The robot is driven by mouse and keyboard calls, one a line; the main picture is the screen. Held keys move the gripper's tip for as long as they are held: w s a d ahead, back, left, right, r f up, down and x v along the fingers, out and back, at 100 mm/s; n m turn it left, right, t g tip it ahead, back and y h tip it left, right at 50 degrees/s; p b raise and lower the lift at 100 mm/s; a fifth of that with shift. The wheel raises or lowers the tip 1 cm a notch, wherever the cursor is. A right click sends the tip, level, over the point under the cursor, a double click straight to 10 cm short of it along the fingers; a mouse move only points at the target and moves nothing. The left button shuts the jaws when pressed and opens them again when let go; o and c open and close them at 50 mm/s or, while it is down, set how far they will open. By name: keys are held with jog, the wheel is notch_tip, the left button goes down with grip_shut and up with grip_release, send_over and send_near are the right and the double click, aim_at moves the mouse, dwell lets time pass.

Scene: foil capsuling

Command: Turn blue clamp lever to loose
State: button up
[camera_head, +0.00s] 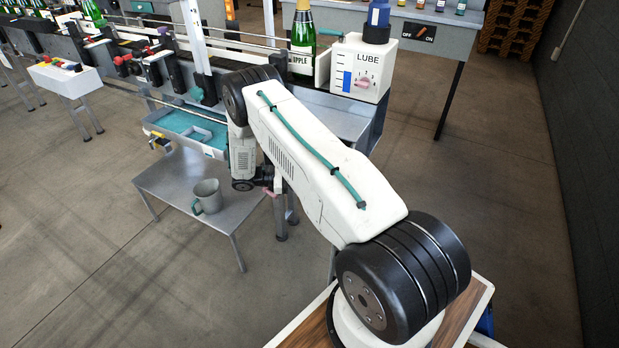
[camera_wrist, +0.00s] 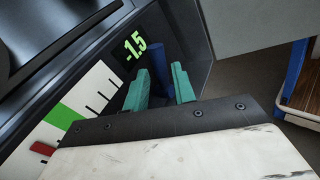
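In the wrist view, a blue lever (camera_wrist: 158,76) stands between the two teal fingers of my gripper (camera_wrist: 160,90), in front of a dark panel. The fingers are apart, one on each side of the lever, with a narrow gap showing, and do not appear closed on it. The lever's lower end is hidden behind my gripper's body. In the head view, my arm reaches down to the machine's near end, and its links hide the fingers and the lever.
A green display reading "-1.5" (camera_wrist: 135,44) and a white scale (camera_wrist: 75,110) with green and red marks sit left of the fingers. In the head view, a grey jug (camera_head: 207,197) stands on a low metal table (camera_head: 165,185). A LUBE box (camera_head: 361,68) and bottle (camera_head: 303,40) stand behind my arm.

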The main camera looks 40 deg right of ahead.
jog(key=shift+v, duration=2.8)
